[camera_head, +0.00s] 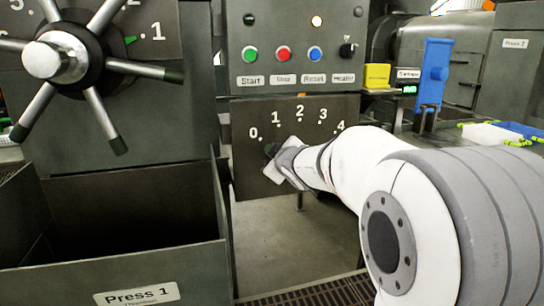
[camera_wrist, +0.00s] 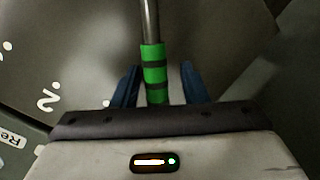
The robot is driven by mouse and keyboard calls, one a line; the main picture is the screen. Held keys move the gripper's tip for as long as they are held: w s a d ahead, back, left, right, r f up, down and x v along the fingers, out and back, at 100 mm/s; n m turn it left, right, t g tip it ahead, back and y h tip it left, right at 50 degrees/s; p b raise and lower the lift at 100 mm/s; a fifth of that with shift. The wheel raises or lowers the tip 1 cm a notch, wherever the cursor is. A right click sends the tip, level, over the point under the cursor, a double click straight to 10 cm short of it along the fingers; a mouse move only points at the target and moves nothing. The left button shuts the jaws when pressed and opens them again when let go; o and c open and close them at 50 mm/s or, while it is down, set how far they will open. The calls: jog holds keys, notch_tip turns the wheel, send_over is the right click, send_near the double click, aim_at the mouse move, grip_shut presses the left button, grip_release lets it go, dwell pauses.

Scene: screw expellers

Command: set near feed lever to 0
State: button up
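The near feed lever is on the dark dial plate (camera_head: 300,115) marked 0 to 4. In the head view my gripper (camera_head: 277,152) hides most of the lever, and a bit of green shows near the 0 mark. In the wrist view the lever's grey rod (camera_wrist: 150,22) ends in a green grip with dark bands (camera_wrist: 153,72). My gripper (camera_wrist: 158,84) has its blue fingers apart, one on each side of the grip, with a gap on both sides. The 2 mark (camera_wrist: 47,99) shows at the left.
Above the dial is a button panel with green, red and blue buttons (camera_head: 283,54). A large spoked handwheel (camera_head: 65,60) and the open Press 1 bin (camera_head: 120,225) stand at the left. A blue bracket (camera_head: 433,72) and a yellow box (camera_head: 377,76) are at the right.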

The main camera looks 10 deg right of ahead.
jog(key=shift+r, duration=0.1)
jog(key=shift+s+r, duration=0.15)
jog(key=shift+s, duration=0.15)
jog(key=p+v, duration=0.2)
jog(key=v, duration=0.5)
jog(key=shift+p, duration=0.3)
jog(key=shift+s, duration=0.1)
